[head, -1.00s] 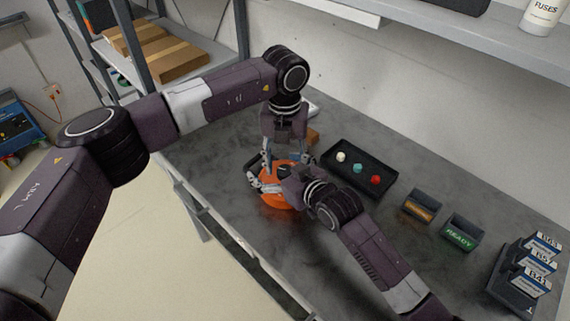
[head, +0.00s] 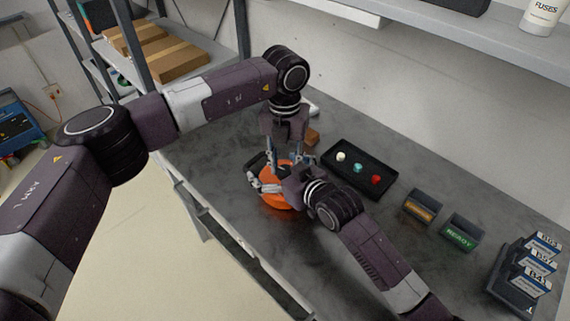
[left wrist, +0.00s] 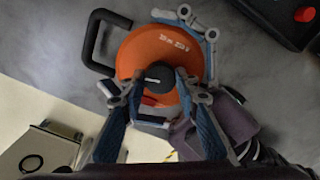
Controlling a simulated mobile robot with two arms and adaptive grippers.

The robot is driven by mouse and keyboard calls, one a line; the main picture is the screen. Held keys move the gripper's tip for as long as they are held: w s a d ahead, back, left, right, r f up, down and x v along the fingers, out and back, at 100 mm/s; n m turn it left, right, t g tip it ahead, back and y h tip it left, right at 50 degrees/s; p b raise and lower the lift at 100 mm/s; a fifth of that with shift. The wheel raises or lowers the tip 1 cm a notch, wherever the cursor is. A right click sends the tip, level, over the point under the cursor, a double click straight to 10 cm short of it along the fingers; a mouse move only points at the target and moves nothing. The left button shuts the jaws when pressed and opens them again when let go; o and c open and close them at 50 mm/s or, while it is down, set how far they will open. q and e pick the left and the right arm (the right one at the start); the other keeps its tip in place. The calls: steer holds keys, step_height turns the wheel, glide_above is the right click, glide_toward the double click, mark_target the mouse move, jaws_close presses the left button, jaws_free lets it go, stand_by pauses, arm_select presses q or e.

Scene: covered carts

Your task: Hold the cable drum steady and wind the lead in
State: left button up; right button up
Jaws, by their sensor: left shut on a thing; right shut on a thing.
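The orange cable drum (head: 275,199) sits on the grey bench with its black handle frame (left wrist: 95,50) at the left in the left wrist view. A round black knob (left wrist: 158,76) stands on its face. My left gripper (head: 283,164) points down over the drum, its fingers closed on the knob from both sides; they also show in the left wrist view (left wrist: 160,84). My right gripper (head: 277,172) reaches in from the lower right and is shut on the drum's body, one finger on each side. Its arm hides part of the drum. I cannot make out the lead.
A black tray (head: 390,184) with white, teal and red pieces lies right of the drum. Two small bins, an orange-labelled one (head: 420,207) and a green READY one (head: 461,232), and a card rack (head: 510,289) stand further right. The bench's front edge is close to the drum.

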mark_target(286, 169)
arm_select(q)
steer(key=shift+m, duration=2.3)
steer(key=o, duration=1.2)
steer(key=shift+d, duration=0.1)
steer(key=shift+c, duration=0.2)
steer(key=shift+s+d, duration=0.1)
steer(key=shift+m, duration=0.3)
step_height(286, 169, up, 6)
steer(key=shift+r, duration=0.25)
steer(key=shift+a+r, duration=0.25)
steer(key=shift+r, duration=0.55)
